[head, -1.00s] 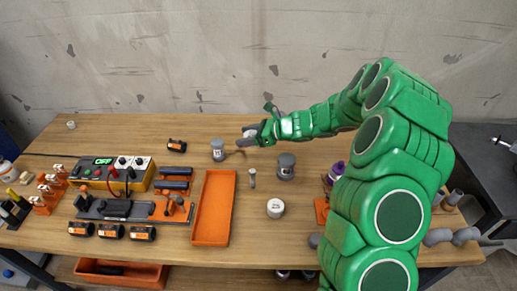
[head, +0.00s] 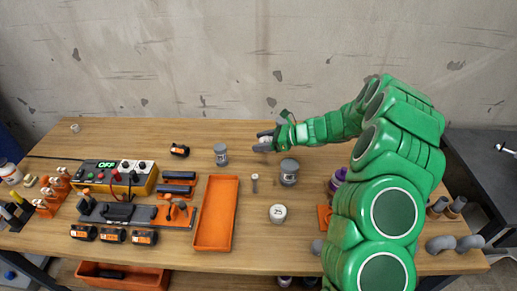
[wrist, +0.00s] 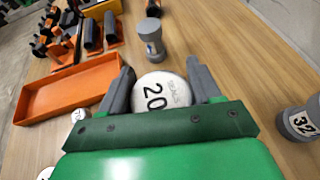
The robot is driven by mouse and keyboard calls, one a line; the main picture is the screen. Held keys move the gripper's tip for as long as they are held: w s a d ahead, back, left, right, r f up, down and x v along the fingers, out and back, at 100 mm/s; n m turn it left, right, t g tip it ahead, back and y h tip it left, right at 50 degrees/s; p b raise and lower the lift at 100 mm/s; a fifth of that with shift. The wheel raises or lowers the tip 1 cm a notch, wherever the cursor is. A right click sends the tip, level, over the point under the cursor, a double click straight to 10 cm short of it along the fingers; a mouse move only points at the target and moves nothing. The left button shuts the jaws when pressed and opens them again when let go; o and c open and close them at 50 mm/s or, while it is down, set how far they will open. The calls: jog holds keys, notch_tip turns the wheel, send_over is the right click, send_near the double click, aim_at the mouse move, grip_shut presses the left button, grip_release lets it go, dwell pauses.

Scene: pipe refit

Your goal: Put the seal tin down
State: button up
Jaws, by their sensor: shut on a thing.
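In the head view my gripper (head: 264,141) is over the back part of the wooden table (head: 330,135), between two grey cans. The tin is hard to make out there, and I cannot tell how high it is above the table.
A grey can (head: 221,154) stands left of my gripper and a larger one (head: 289,172) in front, to the right. A white-topped tin (head: 277,213) marked 25, a small grey part (head: 254,183) and an orange tray (head: 233,232) are nearer the front. Bare wood lies behind.

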send_over(258, 153)
jog(key=s, duration=0.1)
jog(key=f, duration=0.6)
jog(key=shift+d, duration=0.25)
jog(key=shift+w+a+f, duration=0.15)
jog(key=shift+w+f, duration=0.3)
jog(key=shift+f, duration=1.7)
jog(key=o, duration=1.1)
jog(key=shift+c, duration=0.2)
jog(key=shift+r, duration=0.1)
jog(key=v, duration=1.2)
